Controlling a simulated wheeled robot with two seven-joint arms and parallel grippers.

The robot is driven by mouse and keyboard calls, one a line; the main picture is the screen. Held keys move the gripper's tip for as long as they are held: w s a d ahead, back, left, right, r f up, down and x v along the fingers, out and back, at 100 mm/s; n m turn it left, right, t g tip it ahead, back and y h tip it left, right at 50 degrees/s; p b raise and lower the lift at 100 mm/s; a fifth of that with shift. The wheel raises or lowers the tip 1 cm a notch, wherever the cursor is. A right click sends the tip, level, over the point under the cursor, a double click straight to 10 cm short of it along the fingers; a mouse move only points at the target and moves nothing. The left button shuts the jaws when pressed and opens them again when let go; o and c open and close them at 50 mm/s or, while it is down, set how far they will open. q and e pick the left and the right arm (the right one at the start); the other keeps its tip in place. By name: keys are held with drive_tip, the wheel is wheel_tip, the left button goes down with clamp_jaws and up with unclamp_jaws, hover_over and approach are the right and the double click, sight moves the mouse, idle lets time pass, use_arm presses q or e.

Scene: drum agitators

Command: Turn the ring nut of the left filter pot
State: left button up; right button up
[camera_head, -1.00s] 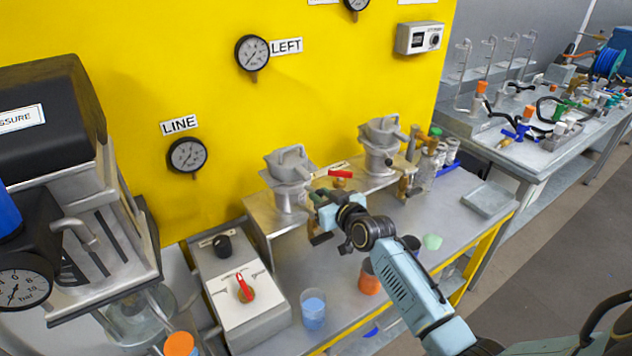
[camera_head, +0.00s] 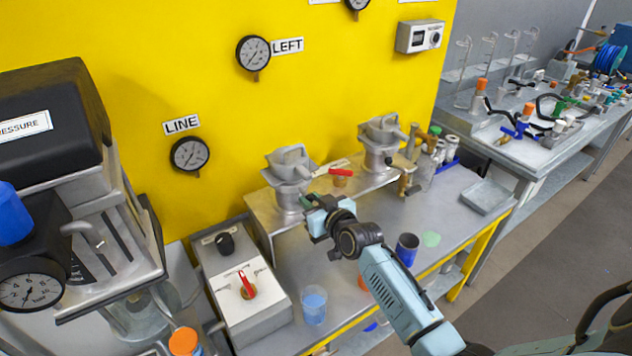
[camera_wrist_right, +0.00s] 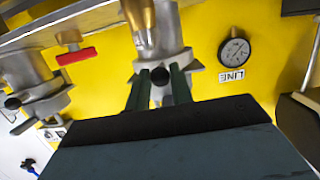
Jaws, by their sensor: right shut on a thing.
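The left filter pot (camera_head: 290,172) is a grey metal pot with a lugged top, standing on the metal shelf at the yellow panel. In the right wrist view, which is upside down, its grey lugged ring nut (camera_wrist_right: 188,67) lies at my fingertips, below the brass fitting (camera_wrist_right: 143,25). My right gripper (camera_head: 313,222) is at the front of this pot. In the wrist view its two dark fingers (camera_wrist_right: 160,82) stand a little apart, shut on the ring nut, with a round black knob showing between them. The exact contact is partly hidden. My left gripper is not in view.
The right filter pot (camera_head: 382,145) stands to the right, with a red-handled valve (camera_head: 340,173) between the pots. A control box (camera_head: 240,290) with a red knob, a blue cup (camera_head: 313,305) and a dark cup (camera_head: 407,249) are near my right arm.

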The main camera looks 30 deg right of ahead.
drive_tip(key=shift+a+p, duration=0.4)
drive_tip(key=shift+a, duration=0.7)
drive_tip(key=shift+o, duration=0.2)
drive_tip(key=shift+w+a+p, duration=0.25)
drive_tip(key=shift+a+p, duration=0.05)
drive_tip(key=shift+a, duration=0.65)
